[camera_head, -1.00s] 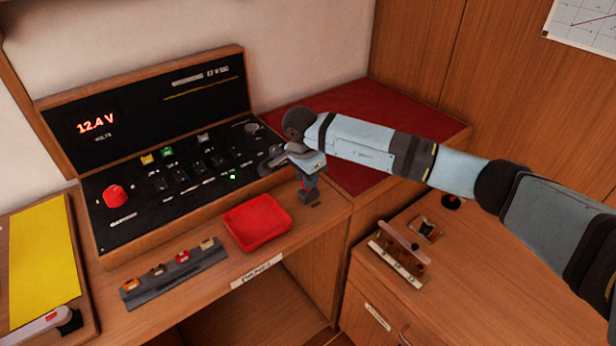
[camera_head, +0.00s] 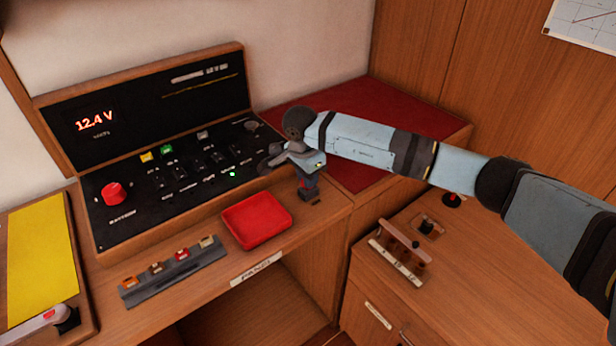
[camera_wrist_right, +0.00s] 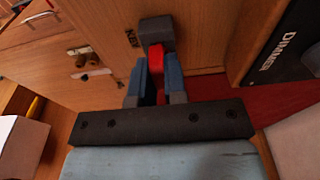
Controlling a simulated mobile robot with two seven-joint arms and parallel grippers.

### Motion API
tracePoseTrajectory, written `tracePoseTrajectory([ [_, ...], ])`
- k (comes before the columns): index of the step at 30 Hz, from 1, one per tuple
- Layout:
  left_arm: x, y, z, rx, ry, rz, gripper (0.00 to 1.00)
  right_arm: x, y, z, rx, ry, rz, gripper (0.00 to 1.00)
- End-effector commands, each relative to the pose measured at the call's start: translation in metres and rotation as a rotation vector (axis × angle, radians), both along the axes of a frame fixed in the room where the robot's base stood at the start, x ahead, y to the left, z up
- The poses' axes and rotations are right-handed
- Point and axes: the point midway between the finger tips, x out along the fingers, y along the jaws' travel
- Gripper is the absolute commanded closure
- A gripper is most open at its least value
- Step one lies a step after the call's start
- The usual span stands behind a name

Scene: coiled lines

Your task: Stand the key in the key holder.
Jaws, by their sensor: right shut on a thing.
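The key (camera_wrist_right: 157,66) is red and sits between the two blue fingers of my right gripper (camera_wrist_right: 157,75) in the right wrist view. The gripper is shut on it. The key holder (camera_wrist_right: 156,30) is a small dark grey block beside a KEY label, at the key's far end. In the head view my right gripper (camera_head: 308,181) points down at the holder (camera_head: 309,196) on the desk, right of the red tray. The fingers hide most of the key there. I cannot tell whether the key's lower end is in the holder. My left gripper is out of view.
The red tray (camera_head: 257,219) and a grey rack (camera_head: 173,271) with several coloured pieces lie on the desk. The black switch panel (camera_head: 170,175) stands close behind the gripper.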

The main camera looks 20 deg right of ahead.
Motion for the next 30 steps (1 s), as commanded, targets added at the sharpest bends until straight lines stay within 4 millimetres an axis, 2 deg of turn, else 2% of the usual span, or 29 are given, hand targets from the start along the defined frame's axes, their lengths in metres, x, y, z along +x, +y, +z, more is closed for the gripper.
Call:
tracePoseTrajectory([
  [18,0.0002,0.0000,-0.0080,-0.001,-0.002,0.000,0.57,0.0000,-0.0001,-0.0075,-0.001,0.000,0.000,1.00],
  [19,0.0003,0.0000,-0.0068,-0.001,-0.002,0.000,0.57,0.0000,-0.0002,-0.0064,-0.001,0.000,0.000,0.80],
  [22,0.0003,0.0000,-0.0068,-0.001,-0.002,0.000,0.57,0.0000,0.0000,-0.0062,-0.001,0.000,0.000,0.57],
  [30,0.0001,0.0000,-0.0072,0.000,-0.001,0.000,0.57,-0.0001,-0.0001,-0.0063,-0.001,0.000,0.000,0.57],
])
